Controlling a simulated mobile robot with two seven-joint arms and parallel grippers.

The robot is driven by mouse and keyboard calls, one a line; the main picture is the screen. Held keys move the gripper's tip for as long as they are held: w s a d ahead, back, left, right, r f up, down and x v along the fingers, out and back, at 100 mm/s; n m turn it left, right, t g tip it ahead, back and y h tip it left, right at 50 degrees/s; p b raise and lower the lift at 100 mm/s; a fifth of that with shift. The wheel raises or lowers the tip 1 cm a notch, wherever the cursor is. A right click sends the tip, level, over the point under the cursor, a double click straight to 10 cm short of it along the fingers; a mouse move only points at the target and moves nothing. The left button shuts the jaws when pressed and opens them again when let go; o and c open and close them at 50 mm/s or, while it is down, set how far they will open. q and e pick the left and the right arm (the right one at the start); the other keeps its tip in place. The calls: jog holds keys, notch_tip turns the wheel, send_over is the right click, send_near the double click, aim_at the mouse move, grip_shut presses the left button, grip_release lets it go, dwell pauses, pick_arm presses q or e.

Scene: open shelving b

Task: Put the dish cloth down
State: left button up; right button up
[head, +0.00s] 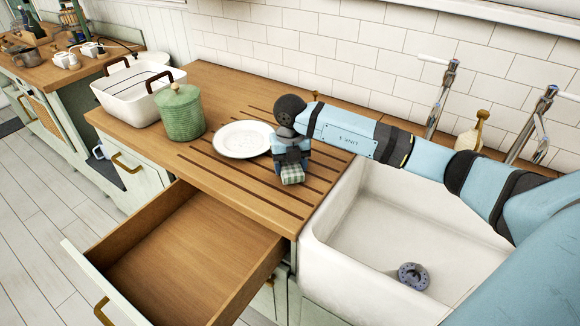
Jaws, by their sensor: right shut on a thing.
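The dish cloth (292,175) is a small green-and-white checked bundle. My right gripper (291,158) is shut on it from above, over the grooved part of the wooden counter (222,95), near its front right edge and close to the sink. I cannot tell whether the cloth touches the wood. The gripper hides the cloth's upper part. My left gripper is not in view.
A white plate (243,139) lies just left of the gripper. A green lidded jar (180,112) and a white roasting pan (133,94) stand farther left. An open, empty drawer (185,262) juts out below. The white sink (372,295) with its drain (413,276) is at right.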

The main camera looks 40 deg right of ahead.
jog(key=shift+f, duration=0.5)
jog(key=shift+f, duration=0.15)
jog(key=o, duration=0.9)
jog(key=shift+r, duration=0.35)
notch_tip(320, 180, up, 12)
jog(key=shift+f, duration=0.15)
